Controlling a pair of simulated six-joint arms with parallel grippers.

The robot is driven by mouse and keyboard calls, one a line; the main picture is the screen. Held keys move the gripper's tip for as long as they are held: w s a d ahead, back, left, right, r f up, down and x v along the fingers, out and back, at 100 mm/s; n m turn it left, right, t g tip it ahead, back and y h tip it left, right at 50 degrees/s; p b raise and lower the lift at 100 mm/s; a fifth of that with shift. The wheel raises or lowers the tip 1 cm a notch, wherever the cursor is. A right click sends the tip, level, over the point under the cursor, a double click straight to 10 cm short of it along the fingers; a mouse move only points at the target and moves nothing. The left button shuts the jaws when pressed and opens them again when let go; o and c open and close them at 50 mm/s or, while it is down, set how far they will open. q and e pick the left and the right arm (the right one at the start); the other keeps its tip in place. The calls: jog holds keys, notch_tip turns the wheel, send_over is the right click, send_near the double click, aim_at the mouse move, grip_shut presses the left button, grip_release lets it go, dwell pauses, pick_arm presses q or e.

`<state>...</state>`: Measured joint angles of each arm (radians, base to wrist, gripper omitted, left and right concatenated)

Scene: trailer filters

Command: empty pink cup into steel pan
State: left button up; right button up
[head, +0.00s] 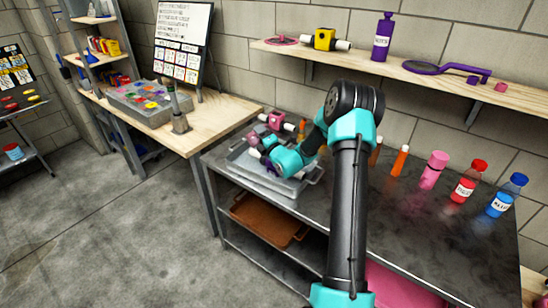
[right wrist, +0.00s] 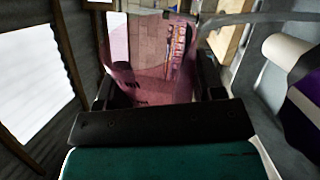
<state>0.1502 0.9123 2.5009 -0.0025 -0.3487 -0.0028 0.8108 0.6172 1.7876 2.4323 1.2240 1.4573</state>
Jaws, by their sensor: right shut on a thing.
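My right gripper (right wrist: 158,84) is shut on a pink see-through cup (right wrist: 160,52), which sits between its two dark fingers in the right wrist view. I cannot tell from that view whether anything is inside the cup. In the head view my right gripper (head: 263,157) is over the steel pan (head: 290,187) at the left end of the metal table, and my wrist hides much of the cup and the pan. My left gripper is in neither view.
A pink part with a white cylinder (head: 276,121) is at the pan's back edge. A purple part with a white end (right wrist: 303,70) is close to my gripper. Orange, pink, red (head: 467,183) and blue bottles (head: 505,197) stand right. A shelf (head: 440,82) hangs above.

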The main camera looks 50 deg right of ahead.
jog(key=shift+d+r+m, duration=0.1)
jog(key=shift+d+m, duration=0.1)
jog(key=shift+m, duration=0.1)
jog(key=shift+s+d+r+m+h, duration=0.15)
jog(key=shift+r+m, duration=0.1)
jog(key=shift+m, duration=0.45)
jog(key=shift+w+d+r+m+h, duration=0.1)
jog(key=shift+r+m+h, duration=0.1)
jog(key=shift+m, duration=0.5)
jog(key=shift+s+d+r+m+h, duration=0.15)
jog(key=shift+r+m, duration=0.1)
jog(key=shift+m, duration=0.45)
dwell(0.8)
jog(key=shift+d+f+m+h, duration=0.3)
jog(key=shift+f+m, duration=0.2)
jog(key=shift+m, duration=0.5)
dwell(0.4)
jog(key=shift+s+d+r+m+g+h, duration=0.15)
jog(key=shift+d+m, duration=0.1)
jog(key=shift+m, duration=0.45)
jog(key=shift+w+d+r+m+g+h, duration=0.1)
jog(key=shift+d+r+m+g, duration=0.1)
jog(key=shift+m, duration=0.5)
jog(key=shift+s+d+r+m+g+h, duration=0.15)
jog(key=shift+d+m, duration=0.1)
jog(key=shift+m, duration=0.45)
dwell(0.6)
jog(key=shift+d+f+m, duration=0.15)
jog(key=shift+f+m, duration=0.25)
jog(key=shift+m, duration=0.1)
